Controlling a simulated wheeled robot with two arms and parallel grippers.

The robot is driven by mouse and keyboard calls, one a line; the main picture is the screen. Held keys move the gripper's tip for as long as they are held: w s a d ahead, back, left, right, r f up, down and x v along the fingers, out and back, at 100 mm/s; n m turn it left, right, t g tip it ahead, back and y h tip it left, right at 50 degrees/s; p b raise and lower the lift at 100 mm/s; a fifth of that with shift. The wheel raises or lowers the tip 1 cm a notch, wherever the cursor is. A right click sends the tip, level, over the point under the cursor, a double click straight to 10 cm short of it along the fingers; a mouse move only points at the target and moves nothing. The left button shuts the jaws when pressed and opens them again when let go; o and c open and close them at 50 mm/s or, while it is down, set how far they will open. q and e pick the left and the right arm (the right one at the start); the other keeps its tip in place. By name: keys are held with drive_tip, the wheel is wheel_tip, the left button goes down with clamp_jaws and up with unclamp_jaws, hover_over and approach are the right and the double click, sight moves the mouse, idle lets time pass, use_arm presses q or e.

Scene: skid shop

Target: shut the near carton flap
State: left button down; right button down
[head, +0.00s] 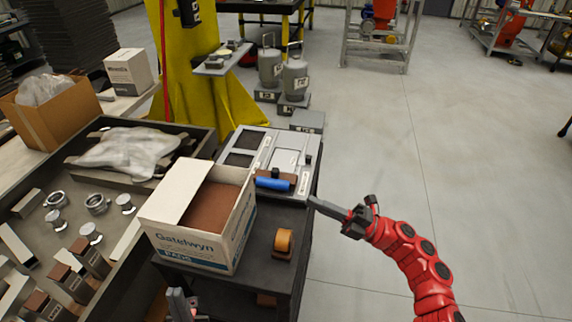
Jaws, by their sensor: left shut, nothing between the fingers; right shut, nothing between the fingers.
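My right gripper (318,203) is shut and empty, over the floor right of the cart, pointing left and clear of the carton.
A bin with metal parts (62,215) stands left. The floor (440,150) at right is open.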

drive_tip(key=p+x, duration=0.5)
drive_tip(key=x, duration=0.8)
drive_tip(key=shift+a, duration=0.35)
drive_tip(key=shift+s, duration=0.1)
